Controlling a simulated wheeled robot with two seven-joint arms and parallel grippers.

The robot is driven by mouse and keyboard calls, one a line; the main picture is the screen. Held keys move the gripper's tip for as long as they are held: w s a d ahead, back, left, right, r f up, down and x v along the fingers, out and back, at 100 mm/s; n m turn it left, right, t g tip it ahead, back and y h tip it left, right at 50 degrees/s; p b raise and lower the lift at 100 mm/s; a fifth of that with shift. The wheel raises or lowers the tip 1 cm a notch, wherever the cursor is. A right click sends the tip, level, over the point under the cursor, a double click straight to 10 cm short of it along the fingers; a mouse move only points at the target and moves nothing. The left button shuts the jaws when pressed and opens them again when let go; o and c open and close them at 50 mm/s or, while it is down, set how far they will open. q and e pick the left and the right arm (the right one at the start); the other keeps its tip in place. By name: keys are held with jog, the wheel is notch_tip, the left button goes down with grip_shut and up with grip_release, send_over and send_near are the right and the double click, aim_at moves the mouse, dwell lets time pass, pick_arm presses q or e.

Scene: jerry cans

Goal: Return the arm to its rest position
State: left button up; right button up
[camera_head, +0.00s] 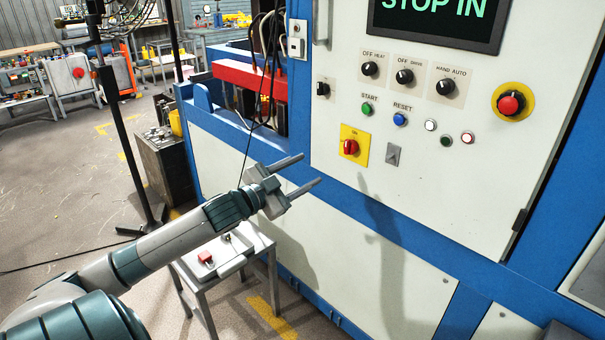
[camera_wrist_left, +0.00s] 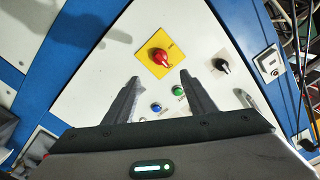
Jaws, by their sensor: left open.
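My left arm reaches in from the lower left in the head view. My left gripper (camera_head: 303,171) is open and empty, in front of the blue and white machine, to the left of the control panel (camera_head: 420,160). A red rotary switch on a yellow plate (camera_head: 350,147) is right of the fingertips. In the left wrist view the open fingers (camera_wrist_left: 158,88) point at the panel, and the red switch (camera_wrist_left: 158,57) appears beyond and between them. The fingers touch nothing that I can see. My right gripper is not in view.
The panel has a green start button (camera_head: 366,109), a blue reset button (camera_head: 400,119) and a red emergency knob (camera_head: 510,104). A small table (camera_head: 214,262) stands below my left arm. A dark stand (camera_head: 128,150) is at the left. Open floor lies further left.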

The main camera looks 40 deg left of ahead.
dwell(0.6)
pick_arm(q)
notch_tip(320, 180, down, 23)
jog(key=s+a+n+g+y, duration=0.2)
jog(key=n+g, duration=0.1)
jog(key=s+d+f+n+g, duration=0.1)
jog(key=s+d+f, duration=0.25)
jog(key=f, duration=0.65)
jog(key=s+d+f+n+g, duration=0.1)
jog(key=s+d+f, duration=0.25)
jog(key=f, duration=0.55)
jog(key=s+d+f+g+h, duration=0.1)
jog(key=s+d+f+g, duration=0.1)
jog(key=s+d+f, duration=1)
jog(key=s+d+f+g+h, duration=0.1)
jog(key=s+d+f+g, duration=0.2)
jog(key=s+d+f, duration=0.9)
jog(key=d+f, duration=0.2)
jog(key=d, duration=0.2)
jog(key=shift+d+f+h, duration=0.15)
jog(key=shift+d+h, duration=0.2)
jog(key=shift+h, duration=0.05)
